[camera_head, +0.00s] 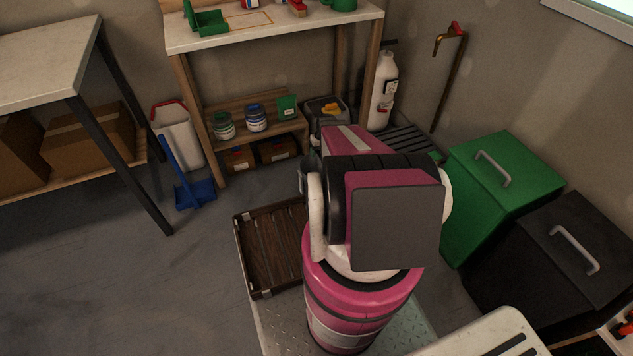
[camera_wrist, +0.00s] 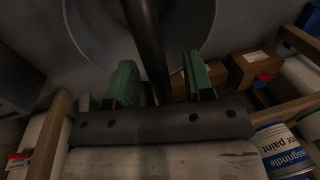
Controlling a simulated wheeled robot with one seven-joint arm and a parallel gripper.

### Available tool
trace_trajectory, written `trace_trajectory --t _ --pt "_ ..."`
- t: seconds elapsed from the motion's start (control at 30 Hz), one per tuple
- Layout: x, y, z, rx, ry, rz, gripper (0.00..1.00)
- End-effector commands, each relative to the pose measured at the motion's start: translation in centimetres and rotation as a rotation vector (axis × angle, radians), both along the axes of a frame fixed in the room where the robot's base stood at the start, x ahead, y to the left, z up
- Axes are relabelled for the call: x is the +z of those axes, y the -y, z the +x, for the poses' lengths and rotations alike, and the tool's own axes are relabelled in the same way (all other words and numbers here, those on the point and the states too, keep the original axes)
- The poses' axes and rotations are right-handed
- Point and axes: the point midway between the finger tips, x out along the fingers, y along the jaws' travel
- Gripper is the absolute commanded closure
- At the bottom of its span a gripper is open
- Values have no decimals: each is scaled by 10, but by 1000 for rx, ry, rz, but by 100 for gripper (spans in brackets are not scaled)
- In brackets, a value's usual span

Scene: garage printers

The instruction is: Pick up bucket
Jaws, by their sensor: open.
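In the wrist view, my gripper (camera_wrist: 161,82) is open, with a green-padded finger on each side. A dark bar (camera_wrist: 147,40) runs between the fingers; I cannot tell whether they touch it. Behind it is a large round grey shape (camera_wrist: 92,35), which looks like the bucket; its lower part is hidden by the fingers. In the head view my own arm hides the gripper and the place around it. A pale container with a red rim or handle (camera_head: 178,138) stands on the floor left of the shelf.
A paint tin (camera_wrist: 283,150) and cardboard boxes (camera_wrist: 254,67) lie close on the right in the wrist view. The wooden workbench (camera_head: 275,32), white bottle (camera_head: 382,92), green bin (camera_head: 500,185) and black bin (camera_head: 565,250) surround my arm. A brown slatted crate (camera_head: 268,250) is in front.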

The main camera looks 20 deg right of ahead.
Motion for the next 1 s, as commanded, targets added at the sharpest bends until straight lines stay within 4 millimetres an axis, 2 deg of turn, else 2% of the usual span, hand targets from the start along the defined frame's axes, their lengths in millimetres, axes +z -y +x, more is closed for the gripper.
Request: trace_trajectory --t 0.73,0.77,0.8,0.9,1.0 --pt "-5 0 0 0 0 0 52" --pt "-5 0 0 0 0 0 59" --pt "-5 0 0 0 0 0 72" --pt "-5 0 0 0 0 0 100" --pt "-5 0 0 0 0 0 100"
